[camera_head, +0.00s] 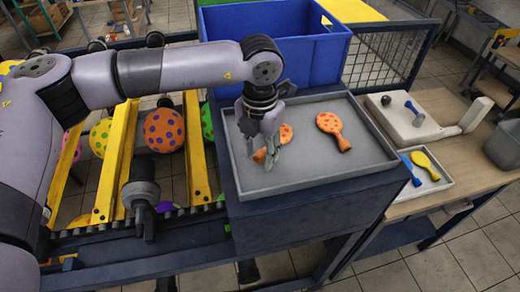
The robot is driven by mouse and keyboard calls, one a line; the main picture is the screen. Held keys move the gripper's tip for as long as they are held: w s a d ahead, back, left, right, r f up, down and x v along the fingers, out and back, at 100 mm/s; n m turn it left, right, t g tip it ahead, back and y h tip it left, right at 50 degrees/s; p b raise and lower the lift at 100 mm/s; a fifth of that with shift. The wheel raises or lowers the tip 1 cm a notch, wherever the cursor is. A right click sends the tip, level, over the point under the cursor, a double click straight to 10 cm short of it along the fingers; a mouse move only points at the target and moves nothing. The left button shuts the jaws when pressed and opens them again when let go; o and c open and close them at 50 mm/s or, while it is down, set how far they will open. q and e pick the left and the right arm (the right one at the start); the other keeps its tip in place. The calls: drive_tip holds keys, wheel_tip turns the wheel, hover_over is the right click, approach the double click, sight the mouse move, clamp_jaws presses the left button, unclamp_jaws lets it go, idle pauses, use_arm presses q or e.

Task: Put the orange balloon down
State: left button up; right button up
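My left gripper (270,160) reaches down over the grey tray (352,168). Its fingers cross the middle of an orange balloon with darker spots (286,132) and appear closed around it. The balloon's round end shows to the right of the fingers and its narrow end to the left. It is low over the tray; I cannot tell if it touches the tray floor. A second flat orange spotted balloon (329,123) lies in the tray to the right, apart from the gripper. My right gripper is not in view.
A blue bin (300,60) stands behind the tray. Round spotted balls, one orange (163,130), sit among yellow rails (118,160) at left. A small tray (432,184) with blue and yellow pieces and a white fixture (410,120) are at right.

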use_arm(q)
drive_tip(key=shift+r, duration=0.1)
drive_tip(key=shift+r, duration=0.2)
wheel_tip(320, 180, up, 12)
drive_tip(key=b, duration=0.3)
drive_tip(key=shift+f, duration=0.15)
idle(0.4)
